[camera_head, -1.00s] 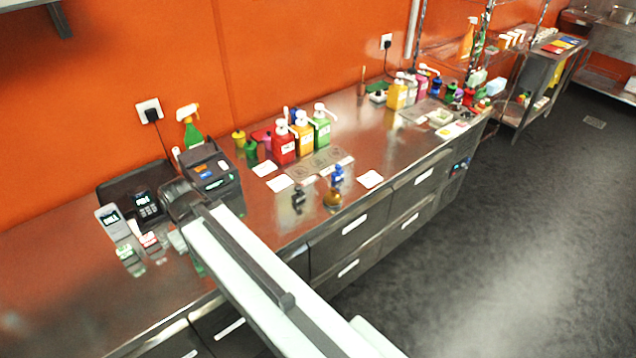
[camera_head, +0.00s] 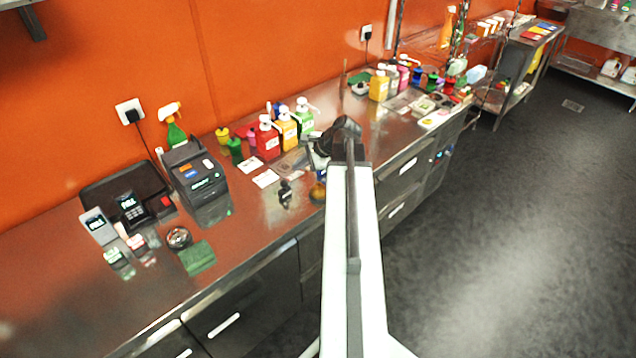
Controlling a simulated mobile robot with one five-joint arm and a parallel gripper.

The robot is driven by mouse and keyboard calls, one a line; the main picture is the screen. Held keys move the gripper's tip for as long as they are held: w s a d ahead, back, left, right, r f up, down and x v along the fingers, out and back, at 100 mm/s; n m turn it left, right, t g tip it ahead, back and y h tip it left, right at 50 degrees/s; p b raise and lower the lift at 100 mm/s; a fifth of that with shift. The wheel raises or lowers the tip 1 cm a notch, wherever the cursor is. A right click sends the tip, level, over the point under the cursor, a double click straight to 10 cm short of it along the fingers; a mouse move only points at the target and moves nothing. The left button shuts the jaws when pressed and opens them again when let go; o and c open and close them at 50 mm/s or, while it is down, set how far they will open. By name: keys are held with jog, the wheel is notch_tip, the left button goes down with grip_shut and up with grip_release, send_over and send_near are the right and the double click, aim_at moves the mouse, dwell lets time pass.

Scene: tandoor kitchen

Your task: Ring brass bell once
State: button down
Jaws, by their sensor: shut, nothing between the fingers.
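The brass bell (camera_head: 317,193) stands near the front edge of the steel counter. It is small, and my arm partly hides its right side. My gripper (camera_head: 318,158) is shut and empty, just above and behind the bell in the picture. I cannot tell how far above the counter it is, and no contact with the bell shows.
A dark small stand (camera_head: 285,194) is left of the bell. Red (camera_head: 267,138), orange (camera_head: 288,130) and green (camera_head: 306,120) pump bottles stand behind. A printer (camera_head: 196,172) and green sponge (camera_head: 197,257) are at left. The floor at right is clear.

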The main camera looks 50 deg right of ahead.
jog(key=s+d+r+m+t, duration=0.1)
jog(key=s+d+m, duration=0.2)
jog(key=d, duration=0.4)
jog(key=shift+s+r+m+h, duration=0.15)
jog(key=shift+r+m+h, duration=0.15)
jog(key=shift+r+h, duration=0.1)
jog(key=shift+f, duration=0.1)
jog(key=b, duration=0.9)
send_over(321, 188)
notch_tip(321, 188, down, 9)
jog(key=shift+d+r, duration=0.1)
jog(key=shift+r, duration=0.1)
dwell(0.6)
jog(key=shift+f+b, duration=0.3)
jog(key=shift+f, duration=0.15)
